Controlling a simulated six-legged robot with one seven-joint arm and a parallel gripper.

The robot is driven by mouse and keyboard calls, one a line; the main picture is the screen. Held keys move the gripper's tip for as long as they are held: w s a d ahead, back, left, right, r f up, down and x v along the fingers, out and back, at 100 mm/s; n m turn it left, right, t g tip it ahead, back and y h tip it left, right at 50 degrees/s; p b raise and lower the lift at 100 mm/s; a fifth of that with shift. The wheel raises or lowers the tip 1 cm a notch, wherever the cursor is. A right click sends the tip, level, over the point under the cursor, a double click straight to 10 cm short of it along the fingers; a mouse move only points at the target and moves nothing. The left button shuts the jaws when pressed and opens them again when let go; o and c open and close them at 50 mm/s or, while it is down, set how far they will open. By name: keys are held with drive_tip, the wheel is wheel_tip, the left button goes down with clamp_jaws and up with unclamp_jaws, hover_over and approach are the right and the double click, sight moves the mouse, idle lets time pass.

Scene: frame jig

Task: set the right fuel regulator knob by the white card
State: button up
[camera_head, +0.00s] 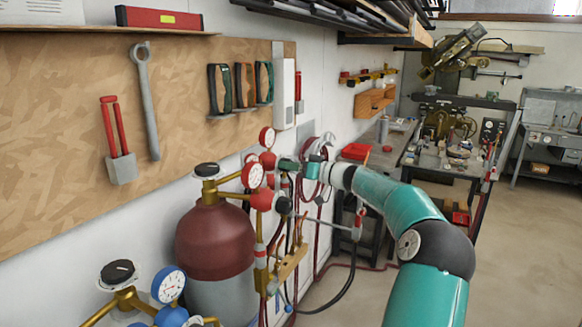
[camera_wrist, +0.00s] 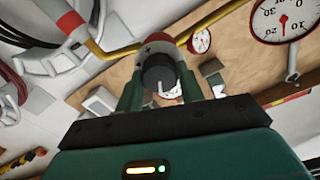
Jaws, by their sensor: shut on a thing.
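In the wrist view a black knob (camera_wrist: 156,74) with a white pointer line sits on the front of a red and white regulator body (camera_wrist: 157,44). My gripper (camera_wrist: 160,84) has one green finger on each side of the knob and is shut on it. A small pale patch with a red mark shows beside the knob; I cannot tell whether it is the white card. In the head view my gripper (camera_head: 284,166) reaches the farther red regulator (camera_head: 267,159), and its knob is hidden there. The nearer red regulator (camera_head: 262,200) has its own black knob (camera_head: 283,205).
Red-rimmed gauges (camera_head: 252,175) stand close to my gripper. A dark red cylinder (camera_head: 214,240) and brass pipes (camera_head: 287,266) are below. Hoses hang along the wall. A large gauge (camera_wrist: 286,20) is at the wrist view's upper right. The floor (camera_head: 510,270) to the right is clear.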

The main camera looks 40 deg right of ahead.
drive_tip(key=m, duration=2.6)
drive_tip(key=shift+f+m, duration=0.1)
drive_tip(key=shift+m, duration=0.2)
drive_tip(key=o, duration=1)
drive_tip(key=v, duration=1.3)
drive_tip(key=shift+s, duration=0.4)
